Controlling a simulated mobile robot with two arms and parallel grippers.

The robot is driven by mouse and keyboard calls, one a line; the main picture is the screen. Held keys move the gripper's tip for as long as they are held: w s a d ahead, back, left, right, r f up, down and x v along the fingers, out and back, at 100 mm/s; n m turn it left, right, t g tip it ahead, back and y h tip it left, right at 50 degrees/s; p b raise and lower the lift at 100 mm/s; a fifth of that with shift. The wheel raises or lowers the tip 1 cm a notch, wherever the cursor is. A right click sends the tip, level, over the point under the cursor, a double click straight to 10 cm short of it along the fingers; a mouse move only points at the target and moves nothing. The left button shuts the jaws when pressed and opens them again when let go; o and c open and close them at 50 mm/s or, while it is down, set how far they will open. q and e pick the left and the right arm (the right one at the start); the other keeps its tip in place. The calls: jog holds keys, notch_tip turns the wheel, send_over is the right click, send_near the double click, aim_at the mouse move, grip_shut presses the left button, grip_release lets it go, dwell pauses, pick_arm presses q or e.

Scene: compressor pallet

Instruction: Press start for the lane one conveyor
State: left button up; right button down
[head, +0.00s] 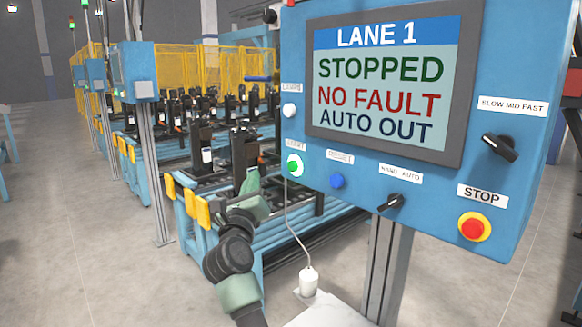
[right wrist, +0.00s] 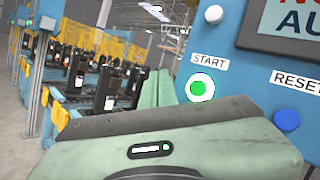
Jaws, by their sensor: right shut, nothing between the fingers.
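The lane 1 control panel (head: 385,165) is a blue box with a screen reading "LANE 1, STOPPED, NO FAULT, AUTO OUT". Its green start button (head: 294,165) with a pale ring sits at the lower left, under a START label. It also shows in the right wrist view (right wrist: 200,88), unobstructed. My right gripper (head: 252,175) is shut and empty, just left of and slightly below the button in the head view. A gap shows between them in that picture; the distance in depth is hard to judge. My left gripper is not in view.
A white lamp or button (head: 289,111) is above start. A blue reset button (head: 337,181), a black hand/auto knob (head: 390,203), a speed knob (head: 500,147) and a red stop button (head: 474,228) are to the right. A cable hangs below; conveyors (head: 215,185) stand behind.

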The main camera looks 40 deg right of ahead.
aim_at(292, 166)
jog(key=d+p, duration=0.1)
jog(key=d, duration=0.7)
jog(key=shift+w+d, duration=0.35)
jog(key=shift+d, duration=0.05)
jog(key=shift+d, duration=0.1)
dwell(1.9)
jog(key=shift+d+p, duration=0.3)
jog(key=shift+d, duration=0.05)
